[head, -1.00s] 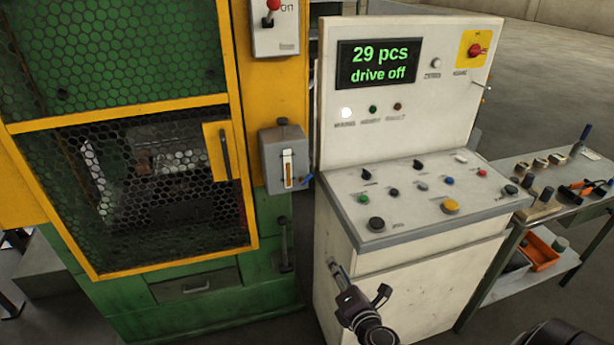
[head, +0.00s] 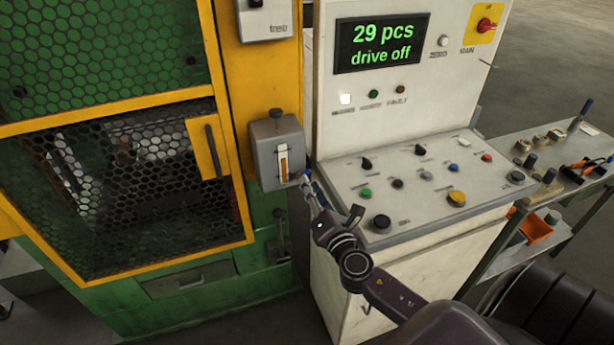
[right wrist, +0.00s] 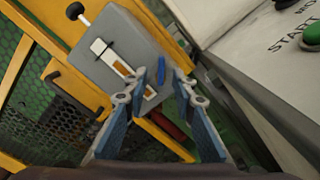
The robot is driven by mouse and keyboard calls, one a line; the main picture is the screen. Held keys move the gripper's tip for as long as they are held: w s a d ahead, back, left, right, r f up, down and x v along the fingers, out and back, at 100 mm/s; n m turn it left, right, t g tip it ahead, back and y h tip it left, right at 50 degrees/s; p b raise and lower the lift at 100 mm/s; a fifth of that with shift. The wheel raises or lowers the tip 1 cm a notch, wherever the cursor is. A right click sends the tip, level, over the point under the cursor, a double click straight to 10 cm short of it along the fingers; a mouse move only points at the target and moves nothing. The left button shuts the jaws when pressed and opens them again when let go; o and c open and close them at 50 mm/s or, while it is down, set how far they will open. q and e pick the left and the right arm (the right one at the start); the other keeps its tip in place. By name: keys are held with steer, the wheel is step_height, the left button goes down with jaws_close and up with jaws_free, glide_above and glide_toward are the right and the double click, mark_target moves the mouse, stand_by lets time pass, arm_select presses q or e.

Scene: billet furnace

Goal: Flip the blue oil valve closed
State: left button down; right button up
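The grey oil box (head: 276,152) with a sight window is mounted on the yellow machine post. The blue oil valve shows in the right wrist view as a small blue lever (right wrist: 134,68) at the box's lower right edge. In the head view the valve is hard to tell apart from the bluish fingertips. My right gripper (head: 311,187) is just below and right of the box. Contact cannot be told. My left gripper is out of view.
The control console (head: 408,185) with several buttons stands close to the right of my gripper. The yellow-framed mesh guard (head: 125,195) is at the left. A side table (head: 545,165) with tools stands at the far right.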

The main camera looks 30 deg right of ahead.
steer(key=x, duration=0.3)
steer(key=shift+w+f, duration=0.1)
steer(key=shift+w, duration=0.1)
steer(key=shift+d, duration=0.1)
steer(key=c, duration=0.5)
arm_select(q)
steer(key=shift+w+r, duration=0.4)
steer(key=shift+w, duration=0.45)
arm_select(e)
jaws_close()
